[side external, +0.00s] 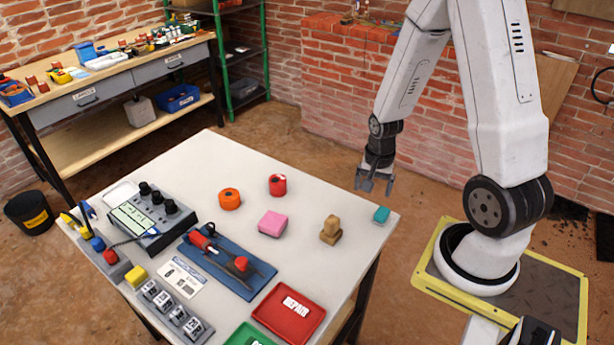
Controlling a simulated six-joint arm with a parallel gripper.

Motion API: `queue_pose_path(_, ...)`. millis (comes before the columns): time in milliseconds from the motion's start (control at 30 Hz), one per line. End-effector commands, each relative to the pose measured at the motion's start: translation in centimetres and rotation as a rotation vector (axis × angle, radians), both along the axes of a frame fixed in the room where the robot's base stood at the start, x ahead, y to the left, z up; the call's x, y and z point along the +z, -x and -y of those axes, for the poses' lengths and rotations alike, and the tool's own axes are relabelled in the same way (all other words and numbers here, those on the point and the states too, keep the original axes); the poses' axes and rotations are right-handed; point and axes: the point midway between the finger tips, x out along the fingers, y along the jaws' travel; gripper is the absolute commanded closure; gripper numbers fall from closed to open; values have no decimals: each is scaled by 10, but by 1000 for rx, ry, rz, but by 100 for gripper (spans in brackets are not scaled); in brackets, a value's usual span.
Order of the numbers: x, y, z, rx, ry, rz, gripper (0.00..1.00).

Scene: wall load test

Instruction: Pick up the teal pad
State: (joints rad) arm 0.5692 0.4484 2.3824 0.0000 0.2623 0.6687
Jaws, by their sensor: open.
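The teal pad (381,215) is a small block near the right corner of the light grey table (325,200). My gripper (374,184) points down with its fingers apart and nothing between them. In the side external view it appears above and slightly left of the teal pad, apart from it. Its exact height over the table or its edge is hard to tell from this view.
A wooden block (330,230) stands left of the teal pad. A pink block (272,223), an orange roll (230,199) and a red roll (277,185) lie further left. A red tray (290,312) sits at the front edge.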

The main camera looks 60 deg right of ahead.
Motion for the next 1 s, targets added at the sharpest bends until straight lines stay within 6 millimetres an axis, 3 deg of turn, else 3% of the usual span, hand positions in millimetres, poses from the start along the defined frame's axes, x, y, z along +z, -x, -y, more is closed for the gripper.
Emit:
queue_pose_path(100, -17, 15, 21, -176, -18, -21, 6)
queue_pose_path(300, -30, 27, 35, -321, -32, -35, 6)
queue_pose_path(633, -35, 28, 37, -336, -34, -37, 6)
queue_pose_path(1000, -55, 28, 36, -334, -34, -37, 6)
